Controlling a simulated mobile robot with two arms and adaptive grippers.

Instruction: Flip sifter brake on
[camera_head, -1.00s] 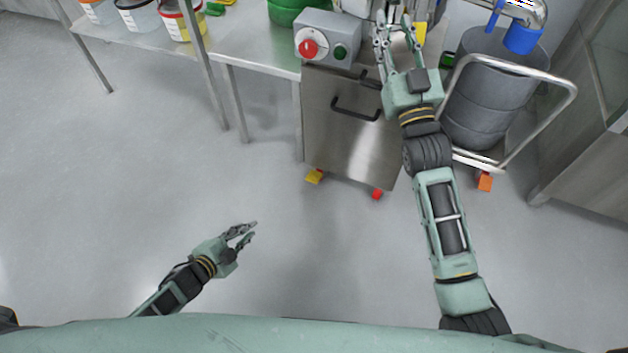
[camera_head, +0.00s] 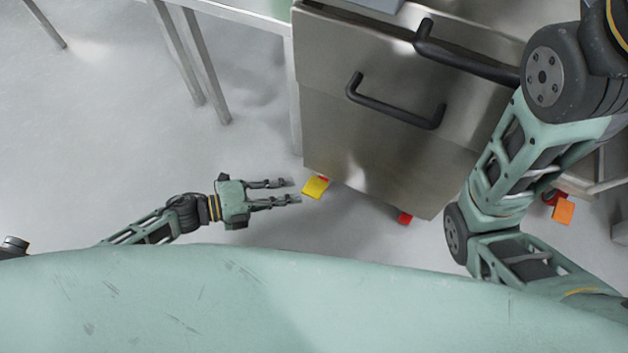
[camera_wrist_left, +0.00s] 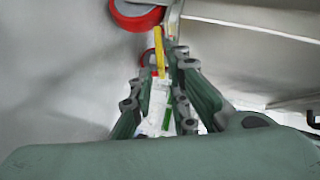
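The steel sifter cabinet (camera_head: 400,105) has a dark handle (camera_head: 395,102) on its front. At its lower left corner a yellow brake pedal (camera_head: 316,187) sticks out, with a bit of red behind it. A red tab (camera_head: 405,218) shows at the lower right corner. My left gripper (camera_head: 296,190) is open and empty, its fingers pointing right, just left of the yellow pedal. I see no clear contact. In the left wrist view the yellow pedal (camera_wrist_left: 159,50) appears edge-on beyond the fingers (camera_wrist_left: 168,90). My right gripper is out of view.
A red-rimmed wheel (camera_wrist_left: 137,14) shows in the left wrist view. Steel table legs (camera_head: 205,65) stand to the left. An orange tab (camera_head: 563,211) lies at the right, behind my right arm. The floor (camera_head: 90,130) at left is clear.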

